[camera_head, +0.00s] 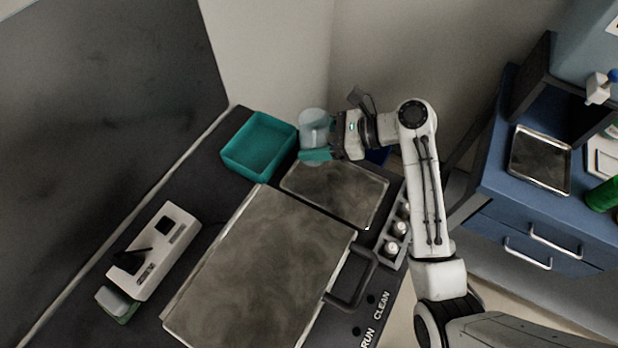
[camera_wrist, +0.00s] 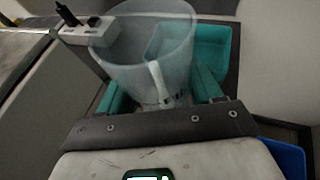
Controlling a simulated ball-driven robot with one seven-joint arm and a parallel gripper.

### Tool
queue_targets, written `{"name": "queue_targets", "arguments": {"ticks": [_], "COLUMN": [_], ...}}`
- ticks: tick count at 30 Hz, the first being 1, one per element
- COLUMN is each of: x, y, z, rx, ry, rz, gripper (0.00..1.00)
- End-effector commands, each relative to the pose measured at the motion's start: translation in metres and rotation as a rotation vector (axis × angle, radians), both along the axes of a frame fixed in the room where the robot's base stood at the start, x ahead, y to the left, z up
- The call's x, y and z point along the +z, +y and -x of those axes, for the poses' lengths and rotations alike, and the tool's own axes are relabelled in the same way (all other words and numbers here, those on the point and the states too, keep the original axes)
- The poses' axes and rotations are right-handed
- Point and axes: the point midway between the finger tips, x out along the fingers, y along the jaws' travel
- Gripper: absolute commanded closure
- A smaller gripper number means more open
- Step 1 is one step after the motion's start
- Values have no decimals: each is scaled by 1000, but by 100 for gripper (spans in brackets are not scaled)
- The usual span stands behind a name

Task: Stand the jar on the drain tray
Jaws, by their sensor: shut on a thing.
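The jar (camera_head: 314,124) is a clear, pale cup-like vessel. My gripper (camera_head: 318,154) is shut on it with teal fingers. It holds the jar roughly upright, near the far edge of a shallow grey metal tray (camera_head: 335,193) and just right of a teal bin. In the wrist view the jar (camera_wrist: 126,50) rises open-topped between the fingers of my gripper (camera_wrist: 165,95). Another shallow metal tray (camera_head: 540,160) lies on the blue cabinet at right. I cannot tell from looks which one is the drain tray. The gap under the jar is not clear.
The open teal bin (camera_head: 259,147) looks empty. A large metal lid (camera_head: 260,265) with a dark handle (camera_head: 350,277) covers the near bench. A white device (camera_head: 153,250) stands at left. A rack (camera_head: 395,236) holds white-capped bottles. A green cylinder (camera_head: 604,195) stands on the blue cabinet.

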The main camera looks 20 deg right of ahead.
Motion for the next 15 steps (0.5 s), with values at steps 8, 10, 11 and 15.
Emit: {"name": "queue_targets", "arguments": {"ticks": [8, 10, 11, 15], "x": [-45, -48, -50, -65], "y": [0, 0, 0, 0], "z": [1, 0, 1, 1], "rx": [-1, -2, -2, -2], "ry": [3, 1, 1, 3], "rz": [-1, -1, -1, -1], "gripper": [80, 80, 80, 80]}}
